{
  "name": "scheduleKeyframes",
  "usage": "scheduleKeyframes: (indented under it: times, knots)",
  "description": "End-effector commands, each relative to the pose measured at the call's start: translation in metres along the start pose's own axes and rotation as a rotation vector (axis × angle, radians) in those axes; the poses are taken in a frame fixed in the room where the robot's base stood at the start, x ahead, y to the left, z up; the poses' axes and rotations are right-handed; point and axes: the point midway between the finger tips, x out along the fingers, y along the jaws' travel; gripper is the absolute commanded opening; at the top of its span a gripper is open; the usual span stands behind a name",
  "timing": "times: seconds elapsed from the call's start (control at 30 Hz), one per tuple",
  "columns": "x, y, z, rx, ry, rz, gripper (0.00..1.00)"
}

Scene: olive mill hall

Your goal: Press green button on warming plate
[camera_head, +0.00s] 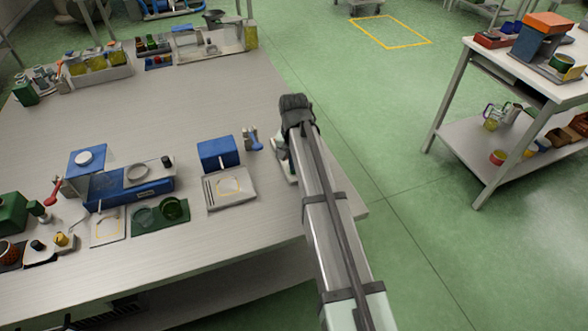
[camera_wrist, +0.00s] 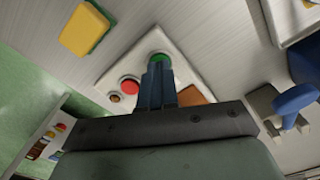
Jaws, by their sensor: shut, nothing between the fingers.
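In the wrist view the warming plate's pale panel (camera_wrist: 110,62) lies on the table with a green button (camera_wrist: 160,56), a red button (camera_wrist: 130,86) and a small brown knob (camera_wrist: 115,98). An orange-brown patch (camera_wrist: 192,95) shows beside my fingers. My gripper (camera_wrist: 158,68) is shut and empty, its fingertips overlapping the near edge of the green button. I cannot tell whether they touch it or hover over it. In the head view my arm hides the gripper and most of the plate; only a pale edge (camera_head: 286,168) shows.
A yellow block (camera_wrist: 86,28) lies near the panel. A blue-and-grey tool (camera_wrist: 290,102) lies to the right. In the head view a blue box (camera_head: 218,152) and a pale board (camera_head: 222,196) stand left of my arm. The table's middle (camera_head: 190,105) is largely clear.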

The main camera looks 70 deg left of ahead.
Motion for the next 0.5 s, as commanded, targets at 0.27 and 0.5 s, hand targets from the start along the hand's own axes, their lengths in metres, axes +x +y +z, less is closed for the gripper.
scheduleKeyframes:
  times: [0.27,0.5]
  knots:
    - [0.0061,0.0001,0.0001,0.000,0.000,0.000,0.00]
    - [0.0062,0.0001,0.0001,0.000,0.000,0.000,0.00]
